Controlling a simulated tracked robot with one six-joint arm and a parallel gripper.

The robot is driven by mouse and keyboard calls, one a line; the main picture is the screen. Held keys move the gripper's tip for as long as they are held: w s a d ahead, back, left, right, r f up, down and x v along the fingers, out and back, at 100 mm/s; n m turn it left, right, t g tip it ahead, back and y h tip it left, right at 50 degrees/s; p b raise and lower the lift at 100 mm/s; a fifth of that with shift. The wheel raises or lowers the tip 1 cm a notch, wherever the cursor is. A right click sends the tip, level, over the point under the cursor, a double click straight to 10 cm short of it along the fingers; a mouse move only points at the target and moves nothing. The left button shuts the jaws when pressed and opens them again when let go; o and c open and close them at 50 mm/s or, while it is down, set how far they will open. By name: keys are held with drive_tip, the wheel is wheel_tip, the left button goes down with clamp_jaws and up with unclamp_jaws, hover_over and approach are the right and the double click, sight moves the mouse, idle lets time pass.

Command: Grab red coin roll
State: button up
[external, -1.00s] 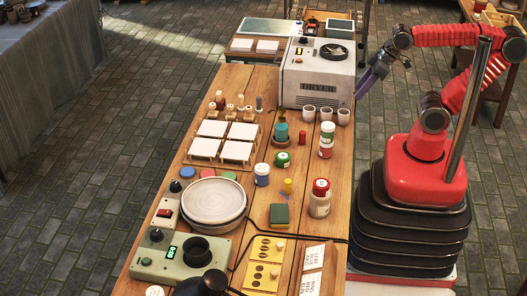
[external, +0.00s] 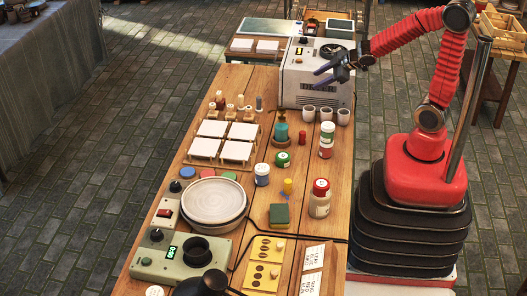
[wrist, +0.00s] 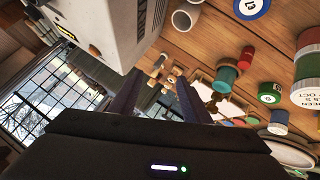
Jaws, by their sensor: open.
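A small red cylinder, likely the red coin roll (external: 302,136), stands on the wooden table between a teal bottle and a stack of white jars. It also shows in the wrist view as a red cylinder (wrist: 247,56) at the upper right, beside a green roll. My gripper (external: 320,76) is open and empty. It hangs in the air in front of the dryer box, above and apart from the red cylinder. In the wrist view its two dark fingers (wrist: 157,95) stand apart with nothing held between them.
The white dryer (external: 318,72) stands close behind my gripper. White cups (external: 326,113), the teal bottle (external: 281,132), stacked jars (external: 326,146) and a green-lidded tin (external: 283,159) surround the red cylinder. White tiles on racks (external: 236,150) lie to the left.

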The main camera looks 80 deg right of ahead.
drive_tip(key=f+n+y, duration=0.1)
drive_tip(key=f+y, duration=0.1)
drive_tip(key=f, duration=0.3)
drive_tip(key=s+a+f+n+t+y, duration=0.1)
drive_tip(key=f+y, duration=0.1)
drive_tip(key=f, duration=0.2)
drive_tip(key=f+n+y, duration=0.1)
drive_tip(key=f+y, duration=0.2)
drive_tip(key=f, duration=0.2)
drive_tip(key=shift+s+a+f+n+t, duration=0.15)
drive_tip(key=shift+a+f+n+t, duration=0.15)
drive_tip(key=shift+n, duration=0.1)
drive_tip(key=s+a+y, duration=0.1)
drive_tip(key=s+y, duration=0.1)
drive_tip(key=s+a+f+y, duration=0.1)
drive_tip(key=a, duration=0.1)
drive_tip(key=shift+s+a+f+t+y, duration=0.2)
drive_tip(key=shift+s+a+t+y, duration=0.05)
drive_tip(key=shift+s+t+y, duration=0.15)
drive_tip(key=shift+s+a+y, duration=0.3)
drive_tip(key=shift+s+a, duration=0.05)
drive_tip(key=shift+s, duration=0.05)
drive_tip(key=shift+r, duration=0.1)
approach(302, 138)
drive_tip(key=shift+w+a+f, duration=0.25)
drive_tip(key=shift+w+f, duration=0.3)
drive_tip(key=shift+w, duration=0.35)
drive_tip(key=shift+w+a+f, duration=0.3)
drive_tip(key=shift+w+f, duration=0.3)
drive_tip(key=shift+w, duration=0.3)
